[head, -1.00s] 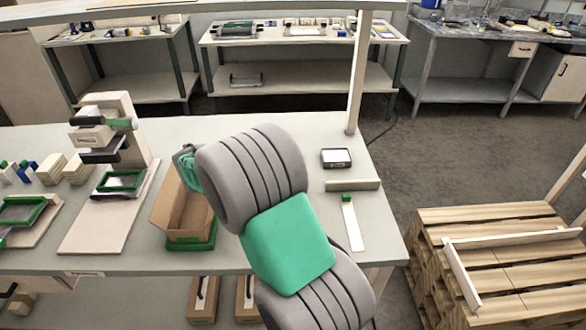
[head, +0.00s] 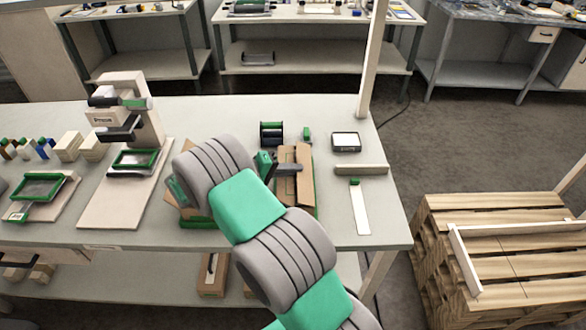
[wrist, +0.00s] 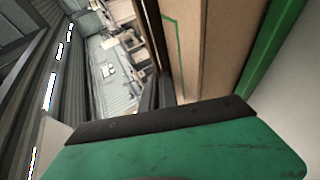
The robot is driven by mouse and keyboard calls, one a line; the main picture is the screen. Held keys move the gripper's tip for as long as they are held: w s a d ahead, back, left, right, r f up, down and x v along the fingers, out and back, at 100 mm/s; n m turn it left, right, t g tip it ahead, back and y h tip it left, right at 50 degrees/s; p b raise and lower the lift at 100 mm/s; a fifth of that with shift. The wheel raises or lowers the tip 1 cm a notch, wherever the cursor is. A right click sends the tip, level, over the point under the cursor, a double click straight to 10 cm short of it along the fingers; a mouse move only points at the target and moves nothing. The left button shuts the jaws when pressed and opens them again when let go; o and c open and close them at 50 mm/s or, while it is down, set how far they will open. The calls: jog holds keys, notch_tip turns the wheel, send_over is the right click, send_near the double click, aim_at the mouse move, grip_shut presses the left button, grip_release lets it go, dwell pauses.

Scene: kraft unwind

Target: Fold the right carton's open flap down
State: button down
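The right carton (head: 303,197) is brown cardboard in a green-edged holder on the bench, right of my arm. Its top shows brown panels, one raised toward the back; which one is the open flap is hard to tell. My gripper (head: 297,169) reaches over the carton from the left, with its dark fingers across the top. In the wrist view, the fingers (wrist: 157,95) look close together beside a cardboard panel (wrist: 190,45), with nothing visible between them. Whether they touch it I cannot tell. The left carton (head: 189,212) is mostly hidden behind my arm.
A black and green roll device (head: 271,133) and a small green item (head: 307,133) stand behind the right carton. A press (head: 125,120) stands left.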

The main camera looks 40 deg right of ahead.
jog(key=c, duration=1.6)
grip_release()
jog(key=shift+c, duration=0.2)
jog(key=shift+f, duration=0.1)
